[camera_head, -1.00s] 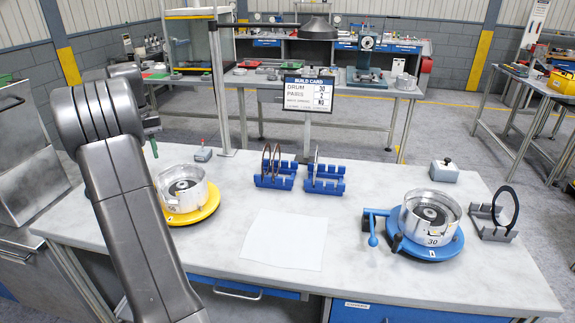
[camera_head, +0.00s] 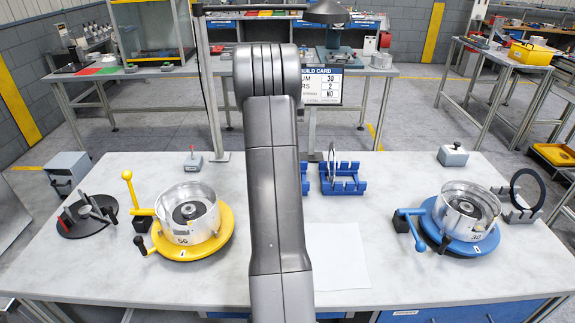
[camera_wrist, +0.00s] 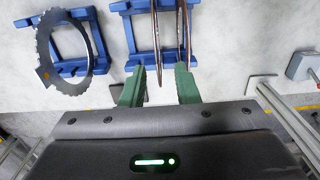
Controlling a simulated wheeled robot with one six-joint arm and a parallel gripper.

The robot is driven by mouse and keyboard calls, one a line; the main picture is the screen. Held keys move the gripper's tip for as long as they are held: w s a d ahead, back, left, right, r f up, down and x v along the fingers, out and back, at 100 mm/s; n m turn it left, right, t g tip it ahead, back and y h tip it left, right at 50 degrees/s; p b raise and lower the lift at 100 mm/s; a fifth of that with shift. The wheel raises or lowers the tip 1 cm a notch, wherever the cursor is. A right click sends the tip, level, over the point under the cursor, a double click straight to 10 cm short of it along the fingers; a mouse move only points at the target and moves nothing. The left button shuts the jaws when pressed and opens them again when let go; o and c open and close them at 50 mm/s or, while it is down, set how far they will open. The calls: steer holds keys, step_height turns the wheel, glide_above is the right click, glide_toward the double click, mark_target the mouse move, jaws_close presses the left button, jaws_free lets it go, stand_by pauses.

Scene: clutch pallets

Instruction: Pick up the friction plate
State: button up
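In the wrist view, two thin brown-edged friction plates (camera_wrist: 156,35) stand on edge in a blue rack (camera_wrist: 121,6). My gripper (camera_wrist: 159,70) has two green fingers, spread apart, at the plates' near ends. One plate edge lies between the fingers; the other lines up with the right finger, and I cannot tell if they touch. In the head view my arm covers my gripper, these plates and most of their rack. A grey toothed plate (camera_wrist: 43,48) stands in the second blue rack (camera_wrist: 82,68), which the head view also shows (camera_head: 345,187).
A silver drum on a yellow base (camera_head: 215,243) stands left, another on a blue base (camera_head: 470,245) right. A dark ring on a stand (camera_head: 527,187) is far right. A white sheet (camera_head: 338,255) lies in front of the racks. A build card (camera_head: 322,88) stands behind.

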steer(key=shift+s+d+f+p, duration=0.1)
steer(key=shift+f+p, duration=0.3)
steer(key=shift+f, duration=1.3)
steer(key=shift+d+f+p, duration=0.1)
steer(key=shift+f+p, duration=0.25)
steer(key=shift+f, duration=1.3)
jaws_close()
